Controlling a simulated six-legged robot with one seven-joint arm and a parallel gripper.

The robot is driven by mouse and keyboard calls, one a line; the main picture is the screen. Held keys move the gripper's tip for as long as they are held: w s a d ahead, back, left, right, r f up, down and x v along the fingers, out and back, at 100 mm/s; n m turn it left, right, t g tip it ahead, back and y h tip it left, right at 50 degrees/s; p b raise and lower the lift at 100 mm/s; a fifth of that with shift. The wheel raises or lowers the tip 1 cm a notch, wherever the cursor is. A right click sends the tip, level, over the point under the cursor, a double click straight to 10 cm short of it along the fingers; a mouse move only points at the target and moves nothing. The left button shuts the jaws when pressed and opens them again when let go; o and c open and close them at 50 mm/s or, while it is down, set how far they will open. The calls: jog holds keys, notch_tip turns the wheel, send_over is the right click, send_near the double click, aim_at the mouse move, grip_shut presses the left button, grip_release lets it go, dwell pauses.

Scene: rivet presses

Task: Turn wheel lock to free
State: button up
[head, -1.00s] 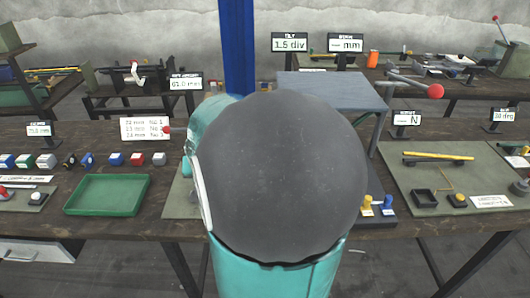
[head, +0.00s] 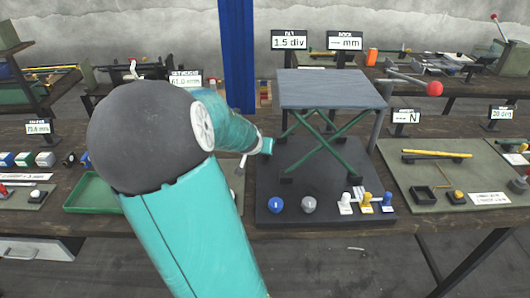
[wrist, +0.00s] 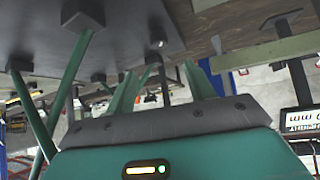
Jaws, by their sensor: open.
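A lift with a grey top plate (head: 330,90) and crossed green legs (head: 325,145) stands on a black base (head: 270,180). I cannot tell for sure which part is the wheel lock. A small grey bent lever (head: 240,166) stands at the left of the base. In the wrist view a dark bent rod (wrist: 163,76) shows between my open fingers; it may be the same lever. My gripper (head: 268,147) (wrist: 162,78) is low beside the lift's left legs, empty, its fingers mostly hidden in the head view. I cannot tell whether it touches the rod.
A blue ball knob (head: 276,204), a grey ball knob (head: 309,204) and white, yellow and blue toggles (head: 366,203) line the base's front edge. A blue post (head: 238,55) rises behind. A green tray (head: 90,194) lies left, partly behind my arm. A panel with yellow rods (head: 440,185) lies right.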

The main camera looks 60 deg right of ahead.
jog(key=shift+x, duration=5.75)
jog(key=c, duration=1)
